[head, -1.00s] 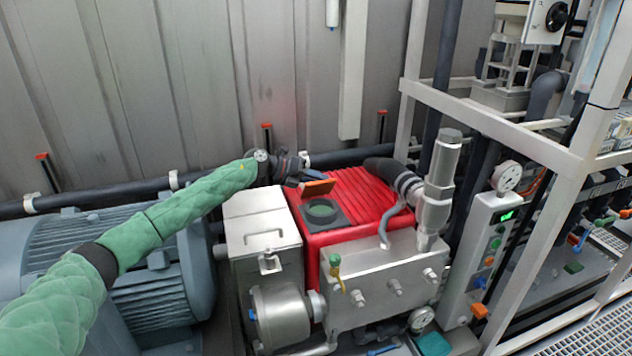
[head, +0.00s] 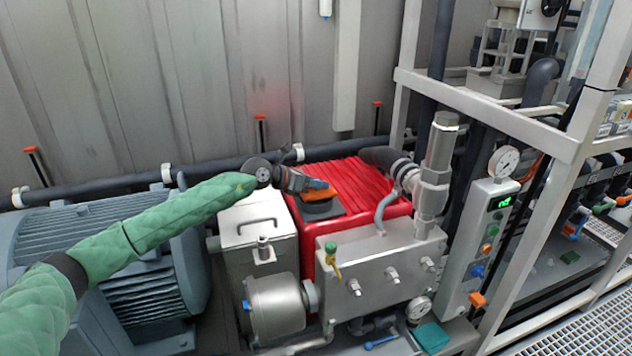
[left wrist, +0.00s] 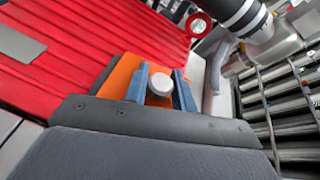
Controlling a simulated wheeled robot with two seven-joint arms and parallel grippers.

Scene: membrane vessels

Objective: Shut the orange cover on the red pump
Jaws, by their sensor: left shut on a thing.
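The red pump (head: 349,175) has a ribbed top with a dark square port (head: 320,209) at its near left. The orange cover (head: 319,193) lies low and nearly flat over this port in the head view. My left gripper (head: 318,185) is at the cover, coming from the left. Whether the cover rests fully on the port is hidden by the gripper. My right gripper is not in view.
A grey motor (head: 110,260) stands at the left under my arm. A steel box with a handle (head: 257,225) is beside the pump. A steel block with fittings (head: 385,275) is in front. A control post (head: 485,235) and a white frame (head: 490,115) stand at the right.

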